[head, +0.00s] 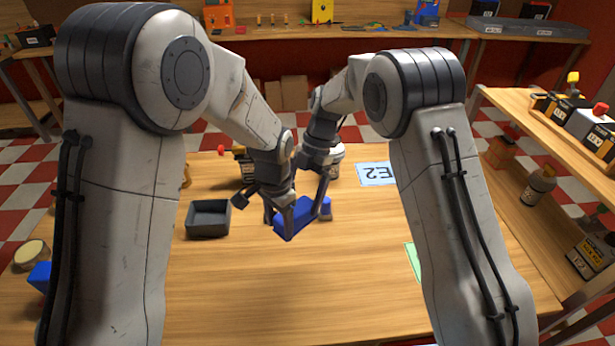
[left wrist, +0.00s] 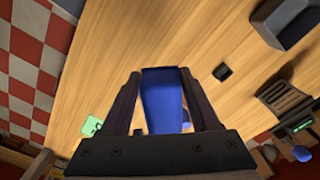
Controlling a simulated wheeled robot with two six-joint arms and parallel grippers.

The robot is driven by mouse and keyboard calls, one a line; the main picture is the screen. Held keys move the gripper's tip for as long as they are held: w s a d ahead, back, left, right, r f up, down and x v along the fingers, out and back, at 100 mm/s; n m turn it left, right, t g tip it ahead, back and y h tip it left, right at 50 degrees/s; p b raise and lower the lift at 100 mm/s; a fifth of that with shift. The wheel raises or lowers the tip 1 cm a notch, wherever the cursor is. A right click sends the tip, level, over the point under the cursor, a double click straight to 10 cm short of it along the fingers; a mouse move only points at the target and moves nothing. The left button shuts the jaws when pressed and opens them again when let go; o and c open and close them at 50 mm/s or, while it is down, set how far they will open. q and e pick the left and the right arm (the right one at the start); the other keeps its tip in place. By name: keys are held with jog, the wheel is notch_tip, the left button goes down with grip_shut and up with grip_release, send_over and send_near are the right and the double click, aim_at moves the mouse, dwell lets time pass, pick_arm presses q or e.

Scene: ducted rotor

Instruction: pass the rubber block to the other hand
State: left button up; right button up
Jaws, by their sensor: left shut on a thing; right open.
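The rubber block is blue (head: 296,218) and is held above the table in the head view, left of centre. My left gripper (head: 279,217) is shut on its left end. In the left wrist view the block (left wrist: 161,95) sits between the two dark fingers of the left gripper (left wrist: 158,78). My right gripper (head: 318,193) is open, close above and beside the block's right end. The arms overlap here, so I cannot tell whether its fingers touch the block.
A dark grey open tray (head: 208,219) stands left of the grippers. A blue card marked E2 (head: 376,174) lies to the right, and a green card (head: 412,262) is partly behind my right arm. A blue item (head: 40,276) sits at the left edge. The front middle of the table is clear.

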aim_at(300, 203)
jog(key=shift+x, duration=1.9)
jog(key=c, duration=1.5)
pick_arm(q)
jog(key=o, duration=1.5)
pick_arm(e)
jog(key=shift+c, duration=0.2)
